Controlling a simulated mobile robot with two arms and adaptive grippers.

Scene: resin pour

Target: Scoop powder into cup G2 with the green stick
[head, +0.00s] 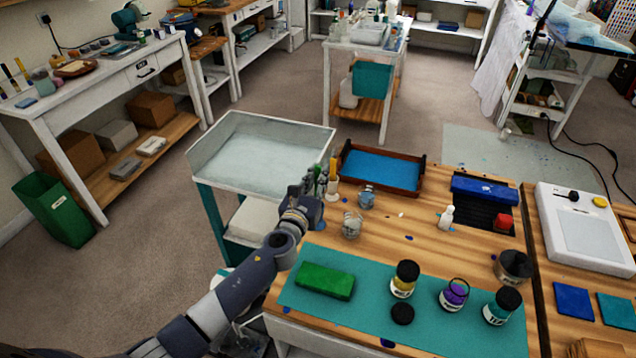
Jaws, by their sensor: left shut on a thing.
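My left gripper (320,186) is at the far left edge of the wooden table, beside a small white stick holder (332,194). It is shut on what looks like the green stick (333,165), which stands about upright at the holder; the fingers partly hide the grip. Two small clear cups stand nearby, a front cup (352,227) and a back cup (366,198); their labels are too small to read. On the teal mat (379,322) stand a yellow powder jar (404,283), an open purple powder jar (453,295) and a teal powder jar (502,308). My right gripper is not in view.
A black lid (402,314) and a green block (325,281) lie on the mat. A blue-lined tray (381,169), a white bottle (446,217) and a dark pot (513,267) are on the table. A white scale (588,235) stands right. The table's middle is mostly clear.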

